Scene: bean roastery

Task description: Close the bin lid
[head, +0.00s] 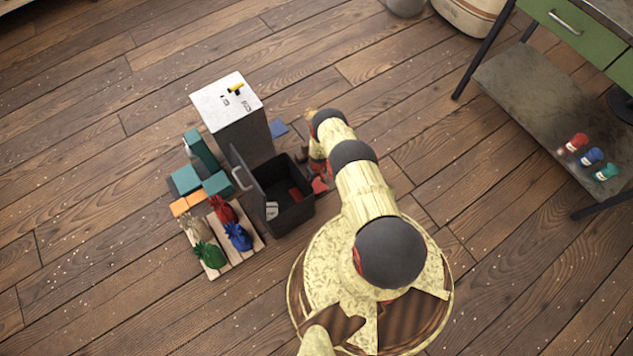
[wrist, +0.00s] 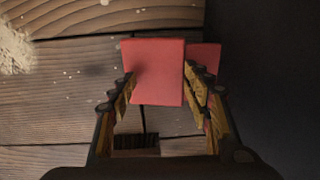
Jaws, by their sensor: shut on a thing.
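The dark bin (head: 297,216) stands open on the plank floor. Its lid (head: 246,170) is swung up at the left side, with a pale handle (head: 240,180) on it. Inside the bin are a red piece (head: 295,194) and a pale item (head: 271,210). My gripper (head: 319,177) is low beside the bin's right side, partly hidden by my arm. In the wrist view my gripper (wrist: 163,88) is shut on a red block (wrist: 153,68). A second red block (wrist: 205,57) shows behind it. A dark surface fills the right of that view.
A grey cabinet with a white top (head: 227,101) stands behind the bin. Teal boxes (head: 186,180) and a pallet (head: 218,268) with coloured bags are at the left. A green workbench (head: 557,113) with a lower shelf is at the right.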

